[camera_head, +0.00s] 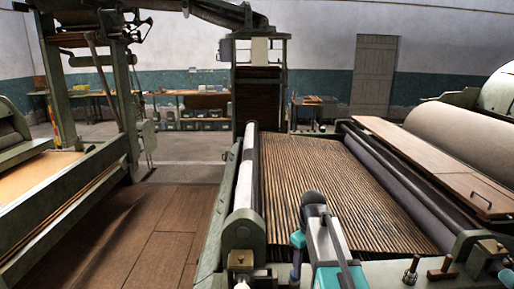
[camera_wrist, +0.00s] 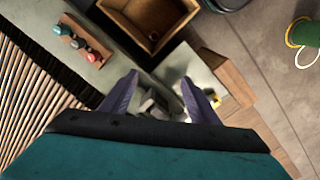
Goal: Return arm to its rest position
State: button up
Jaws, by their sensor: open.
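My gripper (camera_wrist: 160,78) shows in the wrist view with its two purple-grey fingers apart and nothing held between them. Past the fingers are a pale ledge and some small metal parts that I cannot make out. My arm (camera_head: 325,240) shows in the head view at the bottom centre, grey and teal, in front of the slatted lattice apron (camera_head: 340,190). The gripper's fingers cannot be made out in the head view. The lattice's slats also show at the left of the wrist view (camera_wrist: 25,100).
In the wrist view, an open wooden box (camera_wrist: 117,13) lies beyond the fingers, with a small rack of coloured knobs (camera_wrist: 80,43) to its left. A green-and-yellow object (camera_wrist: 300,34) is at the right. A wooden board (camera_head: 425,160) flanks the lattice; floor (camera_head: 150,235) lies clear on the left.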

jog(key=s+f+m, duration=0.2)
jog(key=s+f, duration=0.3)
jog(key=f, duration=0.4)
jog(key=s+f+m+b, duration=0.1)
jog(key=s+f+m, duration=0.25)
jog(key=f, duration=0.55)
jog(key=s+f+m, duration=0.2)
jog(key=s+f, duration=0.4)
jog(key=f, duration=0.3)
jog(key=s+f+g+b, duration=0.5)
jog(key=s+f+b, duration=0.4)
jog(key=s+f, duration=1.5)
jog(key=shift+d+f+g, duration=0.25)
jog(key=shift+f+g, duration=0.15)
jog(key=shift+f, duration=0.5)
jog(key=shift+o, duration=0.6)
jog(key=shift+s+n, duration=0.1)
jog(key=shift+n, duration=0.15)
